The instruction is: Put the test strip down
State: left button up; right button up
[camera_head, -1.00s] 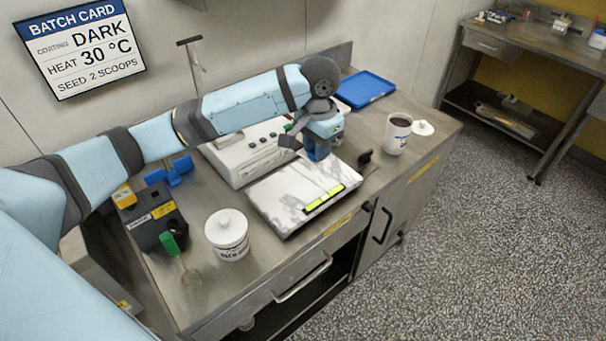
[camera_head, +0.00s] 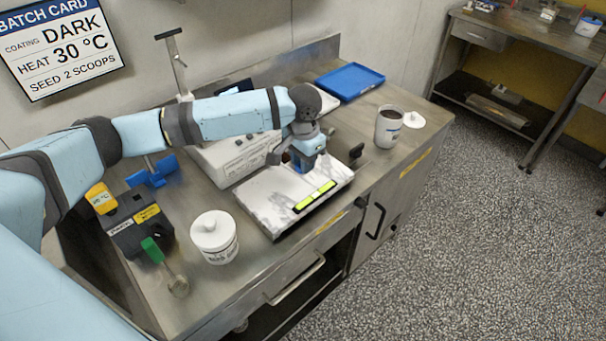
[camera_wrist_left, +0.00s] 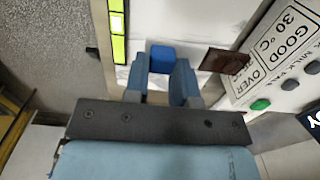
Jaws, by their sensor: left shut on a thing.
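My left gripper (camera_head: 303,166) is low over the far right part of a white marble slab (camera_head: 265,208). In the left wrist view the gripper (camera_wrist_left: 158,82) is shut on a blue block (camera_wrist_left: 162,57), which looks like the grip of the test strip. A dark brown flat piece (camera_wrist_left: 225,62), likely the strip's coated part, shows just right of the fingers; the join is hidden. I cannot tell whether the strip touches the slab. A yellow-green segmented bar (camera_head: 315,195) lies along the slab's front edge; it also shows in the wrist view (camera_wrist_left: 117,45). My right gripper is out of view.
A white machine (camera_head: 235,155) stands behind the slab. A lidded white jar (camera_head: 214,237), a dark block (camera_head: 138,222) and a green-handled scoop (camera_head: 165,265) are left. A cup of dark liquid (camera_head: 388,127), its lid (camera_head: 413,119) and a blue tray (camera_head: 349,82) are right.

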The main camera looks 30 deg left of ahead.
aim_at(303, 185)
pick_arm(q)
jog(key=shift+f, duration=2.55)
jog(key=shift+f, duration=0.1)
jog(key=o, duration=0.9)
notch_tip(303, 185, up, 12)
jog(key=shift+r, duration=0.15)
